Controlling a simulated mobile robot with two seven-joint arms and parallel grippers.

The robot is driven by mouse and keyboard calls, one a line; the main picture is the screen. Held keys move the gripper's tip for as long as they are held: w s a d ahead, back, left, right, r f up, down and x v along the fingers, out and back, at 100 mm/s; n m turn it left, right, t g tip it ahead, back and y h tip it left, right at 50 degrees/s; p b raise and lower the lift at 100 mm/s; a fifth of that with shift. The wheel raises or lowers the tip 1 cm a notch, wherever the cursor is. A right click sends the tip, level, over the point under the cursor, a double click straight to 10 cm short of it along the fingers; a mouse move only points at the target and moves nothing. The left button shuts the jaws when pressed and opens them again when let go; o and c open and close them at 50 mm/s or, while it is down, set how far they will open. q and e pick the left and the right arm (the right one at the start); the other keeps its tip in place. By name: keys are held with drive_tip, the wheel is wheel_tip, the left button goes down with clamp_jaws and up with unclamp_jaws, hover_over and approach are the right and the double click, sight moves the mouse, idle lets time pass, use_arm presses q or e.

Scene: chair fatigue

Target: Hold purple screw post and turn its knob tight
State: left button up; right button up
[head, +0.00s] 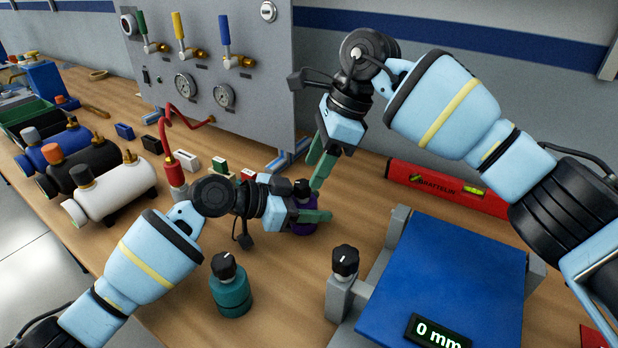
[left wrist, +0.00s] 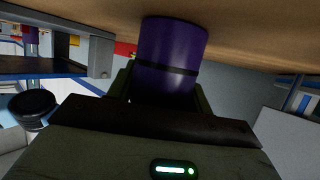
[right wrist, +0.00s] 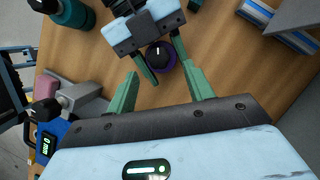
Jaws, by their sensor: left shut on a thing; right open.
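The purple screw post (head: 303,228) stands upright on the bench, mostly behind my left gripper in the head view. Its dark body fills the top middle of the left wrist view (left wrist: 172,55). My left gripper (head: 308,212) is shut on the post from the side, low above the bench. The black knob (head: 302,187) with a white mark tops the post; it also shows in the right wrist view (right wrist: 159,53). My right gripper (head: 316,177) is open, pointing down above and beside the knob. In the right wrist view the knob lies between and beyond its green fingers, apart from them.
A teal post with a black knob (head: 231,290) stands at front. A blue plate fixture (head: 450,270) reading 0 mm, with a knobbed post (head: 344,270), is at right. A red level (head: 440,185) lies behind it. A valve panel (head: 220,70) stands at the back left.

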sight(303, 191)
drive_tip(key=shift+x, duration=1.95)
drive_tip(key=c, duration=1)
